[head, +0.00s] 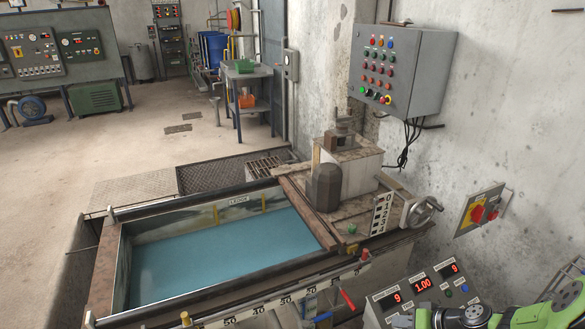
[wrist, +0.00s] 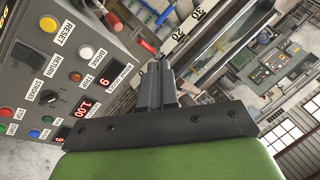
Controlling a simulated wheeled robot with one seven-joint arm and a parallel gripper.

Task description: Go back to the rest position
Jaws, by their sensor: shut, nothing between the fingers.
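My gripper (wrist: 158,70) shows in the wrist view, with its two dark fingers together and nothing between them. It is in the air beside a grey control panel (wrist: 60,75) with buttons, knobs and red number displays. I see no contact between the fingers and the panel. In the head view my green arm is at the bottom right corner, close to the same panel (head: 425,287). The fingertips are not clearly visible in the head view.
A tank of blue water (head: 215,258) fills the front middle, with a machine block (head: 345,165) and handwheel (head: 424,210) at its right. A wall box with buttons (head: 405,70) and a red-and-yellow switch (head: 481,211) are on the right. Open floor (head: 90,150) lies at the left.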

